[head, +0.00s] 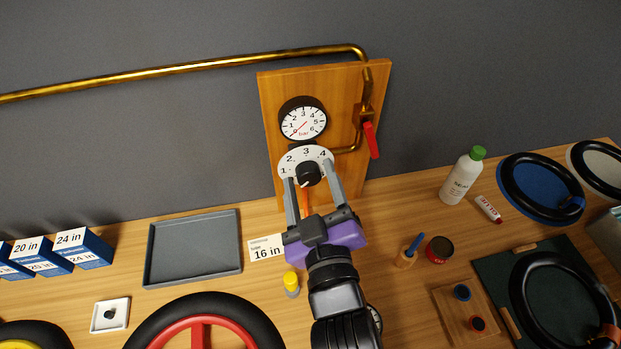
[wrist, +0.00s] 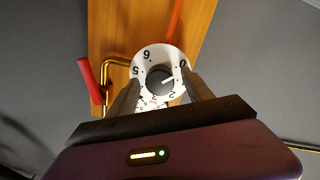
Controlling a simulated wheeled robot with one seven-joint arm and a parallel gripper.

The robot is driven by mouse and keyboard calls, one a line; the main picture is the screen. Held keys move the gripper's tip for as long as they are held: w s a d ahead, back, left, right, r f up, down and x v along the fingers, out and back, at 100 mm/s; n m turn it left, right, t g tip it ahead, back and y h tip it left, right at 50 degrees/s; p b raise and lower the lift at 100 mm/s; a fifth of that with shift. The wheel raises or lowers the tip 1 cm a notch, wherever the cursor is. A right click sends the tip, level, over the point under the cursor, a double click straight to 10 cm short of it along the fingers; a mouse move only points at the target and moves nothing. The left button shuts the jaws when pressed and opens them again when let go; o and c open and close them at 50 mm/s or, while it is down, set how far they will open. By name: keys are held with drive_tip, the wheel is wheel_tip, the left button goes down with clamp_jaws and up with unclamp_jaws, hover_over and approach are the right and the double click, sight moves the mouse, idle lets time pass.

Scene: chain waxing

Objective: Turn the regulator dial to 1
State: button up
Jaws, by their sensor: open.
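The regulator dial has a white numbered face (head: 291,159) and a black knob (head: 309,173) on a wooden board. It also shows in the wrist view, with the black knob (wrist: 159,79) between my fingers. The knob's white mark points right there, between 0 and 2; the numeral in that gap is hidden by a finger. My gripper (head: 308,171) is open, its two grey fingers on either side of the knob. In the wrist view my gripper (wrist: 160,88) straddles the knob; I cannot tell whether the fingers touch it.
A bar gauge (head: 303,119) above has its red needle near 0.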

clamp_jaws()
drive_tip(key=shift+m, duration=0.4)
drive_tip(key=m+b, duration=0.1)
drive_tip(key=m, duration=0.2)
drive_tip(key=shift+m, duration=2.5)
